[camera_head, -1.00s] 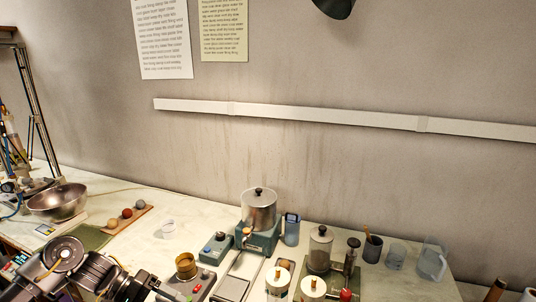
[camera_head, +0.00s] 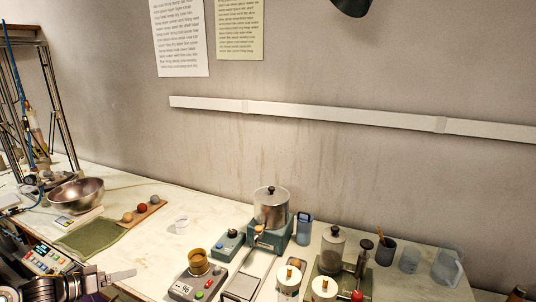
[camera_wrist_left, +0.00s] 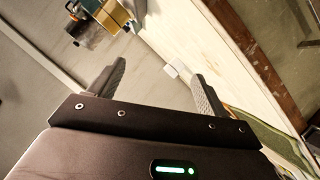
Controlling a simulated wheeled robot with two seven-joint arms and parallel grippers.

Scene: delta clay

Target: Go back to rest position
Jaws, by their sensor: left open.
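My left gripper (camera_head: 122,276) is low at the left of the head view, over the near edge of the worktable (camera_head: 150,247). A pale finger points right, and the gripper holds nothing that I can see. In the left wrist view its two dark fingers (camera_wrist_left: 159,76) are spread apart with nothing between them. A small white cup (camera_wrist_left: 170,70) shows beyond the fingertips. My right gripper is in neither view.
A metal bowl (camera_head: 76,193), a green mat (camera_head: 88,236) and a wooden strip with coloured balls (camera_head: 142,213) lie near the left arm. A lidded metal pot (camera_head: 271,211) and a grey control box (camera_head: 190,286) stand to the right. A glass jug (camera_head: 447,268) is far right.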

